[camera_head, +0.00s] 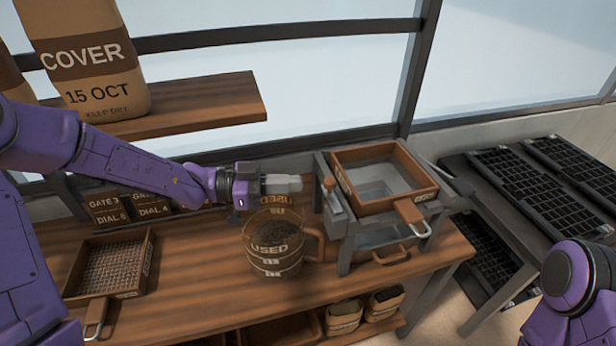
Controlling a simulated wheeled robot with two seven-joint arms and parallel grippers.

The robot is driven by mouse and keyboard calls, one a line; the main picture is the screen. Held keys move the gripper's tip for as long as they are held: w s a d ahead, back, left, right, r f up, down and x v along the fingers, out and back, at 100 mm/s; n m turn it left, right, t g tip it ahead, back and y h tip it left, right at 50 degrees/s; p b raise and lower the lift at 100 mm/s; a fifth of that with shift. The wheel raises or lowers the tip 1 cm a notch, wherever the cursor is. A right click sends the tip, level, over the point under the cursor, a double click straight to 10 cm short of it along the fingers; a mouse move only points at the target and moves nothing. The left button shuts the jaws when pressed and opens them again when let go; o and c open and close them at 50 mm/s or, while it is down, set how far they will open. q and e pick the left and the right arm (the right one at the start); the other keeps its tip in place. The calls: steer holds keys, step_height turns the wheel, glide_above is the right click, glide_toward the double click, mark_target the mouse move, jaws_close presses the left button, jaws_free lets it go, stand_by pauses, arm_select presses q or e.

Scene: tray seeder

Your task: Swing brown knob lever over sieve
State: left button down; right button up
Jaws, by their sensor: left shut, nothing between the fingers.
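The sieve (425,180), a brown wooden frame with a brown handle at its front right, sits on top of the grey metal stand (344,240). The lever with a brown knob (329,184) stands upright at the stand's left side, beside the sieve. My left gripper (297,184) reaches in from the left and points right at the knob. It is shut and empty, just left of the knob, with a small gap between them. My right arm shows at the lower right, but its gripper is out of view.
A bucket (275,264) marked USED, with dark soil, stands below my left gripper. A second sieve (152,262) lies on the bench at left. A shelf (200,104) holds a COVER bag (85,55). Black seed trays (510,180) lie on a table at right.

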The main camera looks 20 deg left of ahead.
mark_target(332, 192)
arm_select(q)
steer(key=p+x, duration=0.1)
steer(key=x, duration=0.3)
steer(key=shift+w+d+f, duration=0.1)
steer(key=shift+w, duration=0.05)
steer(key=shift+w+f, duration=0.1)
steer(key=shift+w, duration=0.05)
